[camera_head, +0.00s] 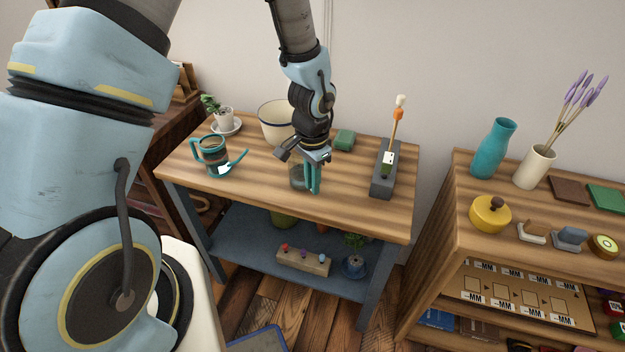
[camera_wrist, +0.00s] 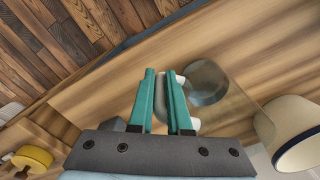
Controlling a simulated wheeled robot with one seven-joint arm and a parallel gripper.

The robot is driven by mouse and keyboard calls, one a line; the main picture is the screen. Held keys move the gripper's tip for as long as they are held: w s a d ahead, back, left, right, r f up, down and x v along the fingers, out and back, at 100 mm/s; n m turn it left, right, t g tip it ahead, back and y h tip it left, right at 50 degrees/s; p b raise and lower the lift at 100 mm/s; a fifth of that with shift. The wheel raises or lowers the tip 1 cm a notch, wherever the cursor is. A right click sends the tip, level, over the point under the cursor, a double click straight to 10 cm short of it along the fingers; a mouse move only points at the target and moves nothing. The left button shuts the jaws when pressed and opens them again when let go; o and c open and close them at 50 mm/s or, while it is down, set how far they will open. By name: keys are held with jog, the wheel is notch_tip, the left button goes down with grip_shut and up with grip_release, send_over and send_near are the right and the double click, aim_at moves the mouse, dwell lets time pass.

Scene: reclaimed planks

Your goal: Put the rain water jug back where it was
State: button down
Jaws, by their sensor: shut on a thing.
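A clear glass jug (camera_head: 297,177) is at my gripper (camera_head: 313,188), over the front middle of the wooden table top (camera_head: 345,208). In the wrist view my gripper (camera_wrist: 162,75) has its teal fingers shut on the pale handle of the jug (camera_wrist: 208,84). The jug's see-through body is beside the fingers, with a greyish round part inside or below it. I cannot tell whether its base touches the table. A teal banded jug (camera_head: 212,152) with a handle and a white label stands at the left of the table.
A lower blue shelf (camera_head: 240,252) holds small things. A crowded wooden shelf unit (camera_head: 450,215) stands at the right.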

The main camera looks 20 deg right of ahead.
jog(key=shift+f, duration=0.15)
jog(key=c, duration=0.9)
grip_release()
jog(key=shift+o, duration=0.2)
notch_tip(320, 180, up, 12)
jog(key=b, duration=0.2)
jog(key=shift+r, duration=0.2)
jog(key=w+a+r+n, duration=0.1)
jog(key=a+n, duration=0.6)
jog(key=a, duration=0.8)
jog(key=w+a+r+n+t, duration=0.1)
jog(key=a+r+n, duration=0.3)
jog(key=a, duration=1.1)
jog(key=w+n, duration=0.1)
jog(key=n, duration=0.2)
jog(key=shift+w+r+t, duration=0.2)
jog(key=shift+r+t, duration=0.05)
jog(key=shift+t, duration=0.05)
